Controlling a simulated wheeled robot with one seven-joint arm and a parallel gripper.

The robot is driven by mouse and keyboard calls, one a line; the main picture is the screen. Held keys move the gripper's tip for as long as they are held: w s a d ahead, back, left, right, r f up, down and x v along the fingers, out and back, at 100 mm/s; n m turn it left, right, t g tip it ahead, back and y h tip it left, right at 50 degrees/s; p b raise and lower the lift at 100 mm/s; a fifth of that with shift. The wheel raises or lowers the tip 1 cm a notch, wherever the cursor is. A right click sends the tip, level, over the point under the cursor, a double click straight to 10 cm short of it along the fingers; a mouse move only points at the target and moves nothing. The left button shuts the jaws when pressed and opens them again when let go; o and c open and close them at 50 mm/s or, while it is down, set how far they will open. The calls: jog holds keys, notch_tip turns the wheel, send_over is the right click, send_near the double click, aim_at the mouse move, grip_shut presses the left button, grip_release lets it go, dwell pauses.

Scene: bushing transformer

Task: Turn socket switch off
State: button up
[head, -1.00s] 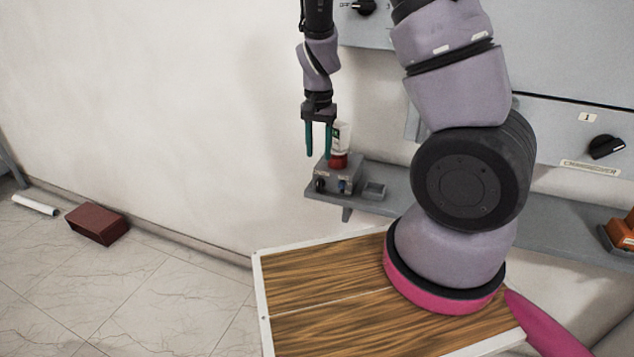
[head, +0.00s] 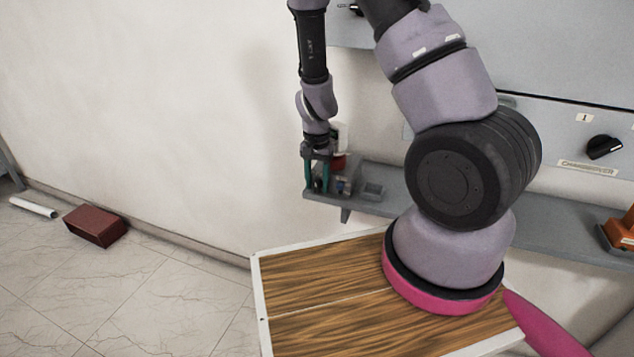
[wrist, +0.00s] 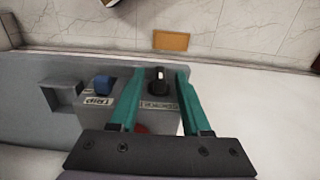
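The grey control box (head: 347,172) stands at the left end of the grey wall shelf. In the wrist view its top face carries a black rotary knob (wrist: 158,82) with a light pointer mark. To the left of the knob sits a blue switch (wrist: 103,84) above a label that seems to read "Trip". My gripper (wrist: 158,78) is open, with its teal fingers on either side of the black knob. No contact with the knob is visible. In the head view my gripper (head: 316,190) points down in front of the box and partly hides it. A red part (wrist: 141,128) shows behind the gripper body.
The grey shelf (head: 390,192) runs along the wall, with a small grey tray (head: 373,192) beside the box. A wall panel with a black changeover knob (head: 604,147) is at right. An orange device (head: 620,233) sits further along.

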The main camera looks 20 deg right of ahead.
grip_shut()
jog(key=shift+a+h, duration=0.1)
jog(key=shift+h, duration=0.2)
jog(key=g+h, duration=0.1)
jog(key=h, duration=0.1)
jog(key=g+h, duration=0.1)
jog(key=shift+w+a+f+g, duration=0.1)
jog(key=shift+w+a+g, duration=0.1)
jog(key=shift+w+g, duration=0.1)
jog(key=g+h, duration=0.1)
jog(key=h, duration=0.1)
jog(key=g+h, duration=0.1)
jog(key=shift+w+a+f+g+h, duration=0.1)
jog(key=shift+a+f+g+h, duration=0.1)
jog(key=shift+g+h, duration=0.2)
jog(key=g+h, duration=0.2)
jog(key=h, duration=0.1)
jog(key=shift+f+g+h, duration=0.3)
jog(key=shift+a+f+g+h, duration=0.1)
jog(key=shift+f+g+h, duration=0.05)
jog(key=shift+g+h, duration=0.65)
jog(key=shift+a+f+g+h, duration=0.1)
jog(key=shift+g+h, duration=0.4)
jog(key=shift+h, duration=0.5)
